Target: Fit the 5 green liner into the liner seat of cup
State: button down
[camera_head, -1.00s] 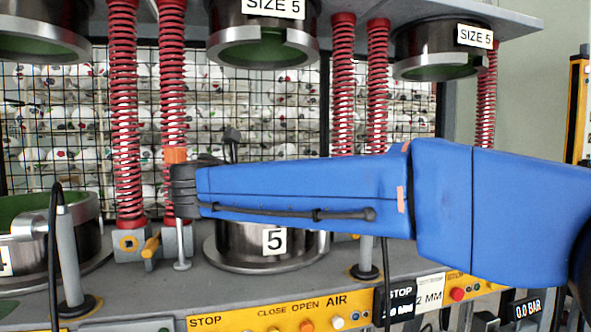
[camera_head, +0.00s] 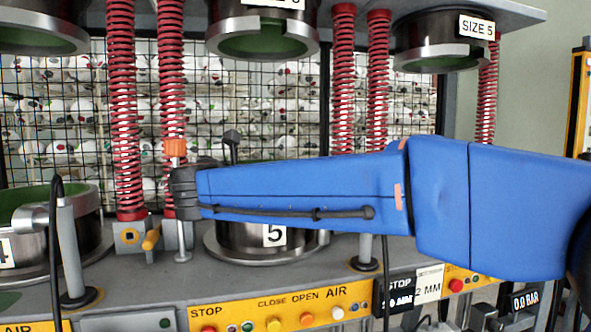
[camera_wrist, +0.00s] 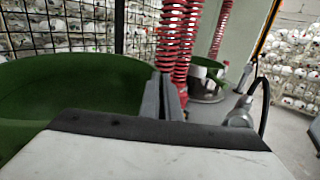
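The cup labelled 5 (camera_head: 258,240) stands at the middle of the press bench. My blue arm crosses in front of it and hides its upper part. A large green liner (camera_wrist: 75,90) fills the left of the wrist view, its curved upper rim showing. Dark grey finger-like parts of my gripper (camera_wrist: 168,98) are close to the liner's right end. A pale body with a black edge covers the bottom of that view and hides the lower liner. I cannot tell whether the fingers grip it, or whether the liner touches the seat. The head view hides the fingers.
Upper moulds hang overhead, one at the centre (camera_head: 263,40) and one at the right (camera_head: 443,45). Red springs (camera_head: 121,110) stand beside the cup. Cup 4 (camera_head: 85,225) with green inside is at the left. A yellow button panel (camera_head: 280,315) runs along the front.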

jog(key=shift+f, duration=1.05)
jog(key=c, duration=1.9)
grip_release()
jog(key=shift+s+d+v, duration=0.1)
jog(key=shift+v, duration=1.15)
jog(key=shift+s+d+v, duration=0.1)
jog(key=shift+d+v, duration=0.05)
jog(key=shift+v, duration=1.05)
jog(key=shift+s+d+v, duration=0.1)
jog(key=shift+v, duration=1.15)
